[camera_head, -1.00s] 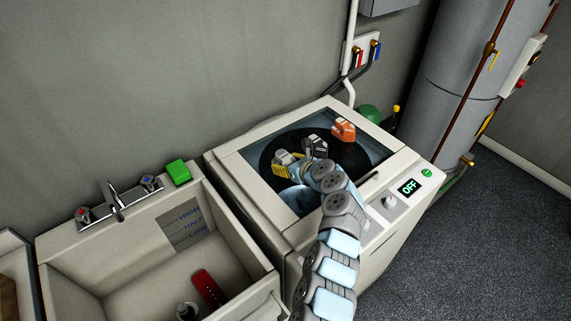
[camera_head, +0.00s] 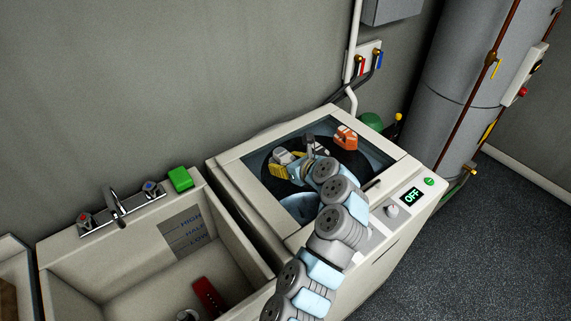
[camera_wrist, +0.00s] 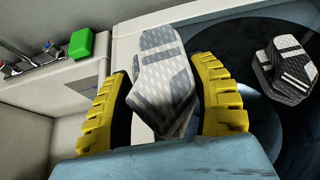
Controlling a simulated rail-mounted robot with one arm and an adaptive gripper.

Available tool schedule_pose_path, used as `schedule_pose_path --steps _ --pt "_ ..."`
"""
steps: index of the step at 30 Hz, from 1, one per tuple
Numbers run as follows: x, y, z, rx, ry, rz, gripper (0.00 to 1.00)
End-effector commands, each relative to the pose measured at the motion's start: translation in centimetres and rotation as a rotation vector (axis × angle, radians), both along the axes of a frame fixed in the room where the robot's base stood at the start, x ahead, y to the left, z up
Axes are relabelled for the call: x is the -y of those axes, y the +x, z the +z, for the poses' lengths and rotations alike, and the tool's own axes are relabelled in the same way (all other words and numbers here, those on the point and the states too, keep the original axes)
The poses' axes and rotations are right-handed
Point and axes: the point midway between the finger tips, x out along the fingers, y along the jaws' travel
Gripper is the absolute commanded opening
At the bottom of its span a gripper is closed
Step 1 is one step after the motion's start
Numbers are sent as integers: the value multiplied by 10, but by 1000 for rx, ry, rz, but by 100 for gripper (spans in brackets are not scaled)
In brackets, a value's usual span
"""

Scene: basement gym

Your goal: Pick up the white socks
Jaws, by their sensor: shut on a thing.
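The white socks, a folded bundle with grey patterning, show in the wrist view (camera_wrist: 160,62) between my gripper's two yellow fingers (camera_wrist: 163,68). My gripper is shut on them. In the head view the white socks (camera_head: 283,156) are over the left part of the washer's round opening, with a yellow finger against them. My wrist hides part of the gripper there. I cannot tell how far the socks are above the drum.
A dark grey patterned bundle (camera_wrist: 287,70) and an orange bundle (camera_head: 346,138) are at the washer (camera_head: 238,192). The washer's display (camera_head: 411,197) reads OFF. Left is a sink (camera_head: 130,265) with a faucet (camera_head: 116,202), a green block (camera_head: 180,179) and a red item (camera_head: 208,297).

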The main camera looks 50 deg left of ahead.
Motion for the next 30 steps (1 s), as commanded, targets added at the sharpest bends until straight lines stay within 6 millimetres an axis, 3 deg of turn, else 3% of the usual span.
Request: schedule_pose_path --steps 18,30 --pt "36 -52 27 0 2 2 25" --pt "50 -69 38 2 1 0 25"
